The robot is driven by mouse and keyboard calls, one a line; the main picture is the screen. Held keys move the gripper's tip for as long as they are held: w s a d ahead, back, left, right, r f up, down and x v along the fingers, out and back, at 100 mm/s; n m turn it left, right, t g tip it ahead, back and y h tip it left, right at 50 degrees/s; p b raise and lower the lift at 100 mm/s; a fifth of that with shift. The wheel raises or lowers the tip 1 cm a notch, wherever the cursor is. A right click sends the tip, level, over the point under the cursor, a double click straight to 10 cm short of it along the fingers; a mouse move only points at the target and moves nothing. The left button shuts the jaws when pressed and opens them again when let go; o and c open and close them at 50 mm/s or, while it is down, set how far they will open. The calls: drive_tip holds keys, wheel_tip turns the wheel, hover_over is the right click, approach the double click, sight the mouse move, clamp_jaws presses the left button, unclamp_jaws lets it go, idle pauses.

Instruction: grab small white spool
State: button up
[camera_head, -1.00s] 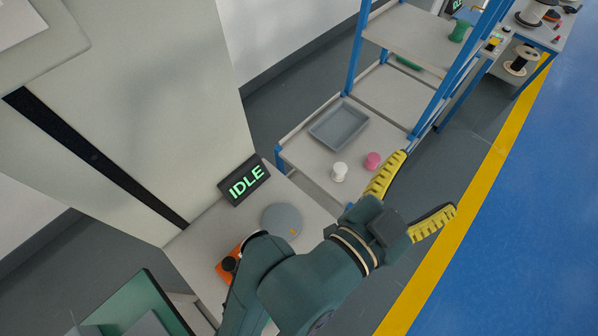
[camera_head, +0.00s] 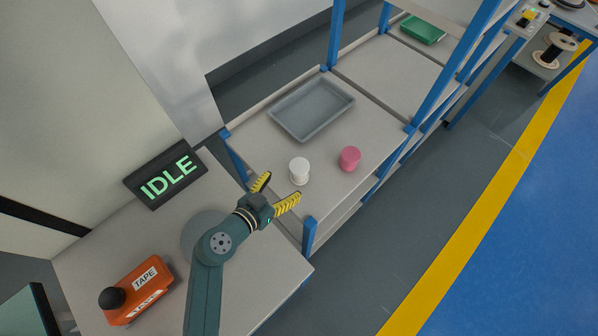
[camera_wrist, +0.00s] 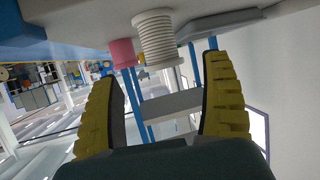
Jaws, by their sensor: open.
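The small white spool (camera_head: 299,170) stands upright on the grey shelf of the blue-framed rack in the head view. In the wrist view the white spool (camera_wrist: 157,38) shows ribbed sides and appears upside down, just beyond the fingertips and between their lines. My gripper (camera_head: 279,192) is open and empty, with its yellow fingers spread at the shelf's near edge, short of the spool. In the wrist view my gripper (camera_wrist: 163,85) shows nothing between its fingers.
A pink spool (camera_head: 349,158) stands to the right of the white one. A grey tray (camera_head: 312,106) lies behind them. A blue rack post (camera_head: 309,236) rises at the near corner. An orange tape dispenser (camera_head: 137,290) and an IDLE sign (camera_head: 166,175) are on the left table.

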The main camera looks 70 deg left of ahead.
sight(295, 175)
drive_tip(key=x, duration=0.9)
drive_tip(key=shift+w+b, duration=0.1)
drive_tip(key=shift+b, duration=0.3)
drive_tip(key=shift+c, duration=0.3)
drive_tip(key=shift+r, duration=0.15)
drive_tip(key=c, duration=1.3)
